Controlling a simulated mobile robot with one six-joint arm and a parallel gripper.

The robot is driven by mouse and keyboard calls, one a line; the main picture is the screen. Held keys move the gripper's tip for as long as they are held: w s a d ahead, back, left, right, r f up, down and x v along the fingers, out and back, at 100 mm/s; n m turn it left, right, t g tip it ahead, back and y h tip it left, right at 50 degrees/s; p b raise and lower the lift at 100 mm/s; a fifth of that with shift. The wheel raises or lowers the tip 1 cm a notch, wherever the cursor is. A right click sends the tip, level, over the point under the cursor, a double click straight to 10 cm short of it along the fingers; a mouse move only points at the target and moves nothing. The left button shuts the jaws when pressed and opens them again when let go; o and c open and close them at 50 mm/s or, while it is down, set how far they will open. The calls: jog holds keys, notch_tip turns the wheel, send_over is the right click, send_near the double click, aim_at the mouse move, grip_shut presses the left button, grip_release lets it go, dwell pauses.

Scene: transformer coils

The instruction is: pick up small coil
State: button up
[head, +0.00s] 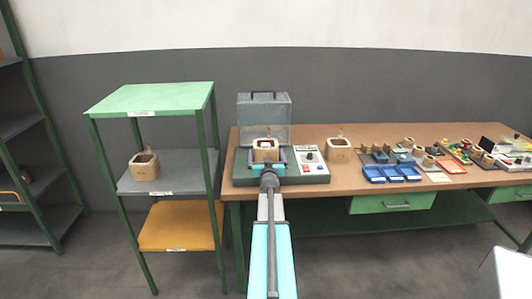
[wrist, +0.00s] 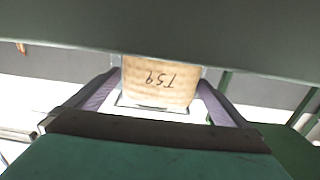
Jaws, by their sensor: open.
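A tan block-shaped coil (head: 265,151) sits in the test machine (head: 240,172) at the left end of the bench. A similar coil (head: 339,150) stands on the bench right of the machine. Another coil (head: 144,166) stands on the grey middle shelf. I cannot tell by size which is the small coil.
The machine's clear cover (head: 264,112) stands raised behind the coil, and its control panel (head: 308,161) is on the right. The wooden bench (head: 345,180) holds blue bins (head: 392,174) and several small parts further right. A green-topped shelf unit (head: 150,98) stands to the left.

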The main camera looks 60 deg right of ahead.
jog(key=shift+p+x, duration=0.65)
jog(key=shift+x, duration=1.75)
jog(key=shift+r, duration=0.1)
jog(key=c, duration=1.4)
jog(key=shift+o, duration=0.2)
jog(key=shift+r, duration=0.15)
notch_tip(320, 180, up, 10)
jog(key=p, duration=0.2)
jog(key=shift+p, duration=0.4)
